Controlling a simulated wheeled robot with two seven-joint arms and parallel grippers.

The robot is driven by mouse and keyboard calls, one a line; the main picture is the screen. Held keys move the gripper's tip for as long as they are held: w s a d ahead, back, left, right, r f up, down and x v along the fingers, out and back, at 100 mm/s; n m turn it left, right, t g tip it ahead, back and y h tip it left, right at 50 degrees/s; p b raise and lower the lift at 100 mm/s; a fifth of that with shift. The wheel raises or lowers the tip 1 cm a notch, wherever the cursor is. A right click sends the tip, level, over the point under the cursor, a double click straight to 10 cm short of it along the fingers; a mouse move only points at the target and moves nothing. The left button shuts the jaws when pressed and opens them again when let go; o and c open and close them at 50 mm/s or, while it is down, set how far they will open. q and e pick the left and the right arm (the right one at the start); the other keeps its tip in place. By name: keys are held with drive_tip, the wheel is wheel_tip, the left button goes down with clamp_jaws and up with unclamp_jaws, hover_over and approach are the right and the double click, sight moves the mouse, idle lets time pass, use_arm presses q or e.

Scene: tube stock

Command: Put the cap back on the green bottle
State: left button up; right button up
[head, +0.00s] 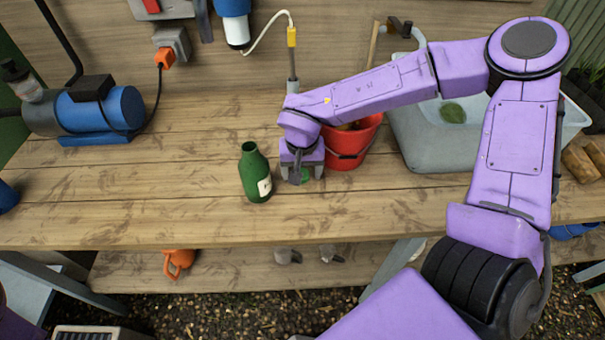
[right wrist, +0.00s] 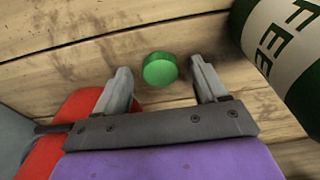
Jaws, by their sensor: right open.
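The green bottle (head: 255,174) stands upright and uncapped on the wooden bench in the head view, its dark mouth open and a pale label on its side. It also shows at the upper right of the right wrist view (right wrist: 290,45). The green cap (right wrist: 160,69) lies on the bench in the right wrist view, and a bit of it shows in the head view (head: 304,175). My right gripper (head: 301,180) points down just right of the bottle. Its open fingers (right wrist: 160,82) are on either side of the cap, with gaps to it. My left gripper is not in view.
A red bucket (head: 350,143) stands close behind and right of my right gripper. A grey sink (head: 428,150) is farther right. A blue pump (head: 97,110) stands at the back left. The bench (head: 130,195) left of the bottle is clear.

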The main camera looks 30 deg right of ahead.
drive_tip(key=shift+c, duration=0.4)
drive_tip(key=c, duration=1.1)
drive_tip(key=shift+o, duration=0.2)
drive_tip(key=shift+r, duration=0.15)
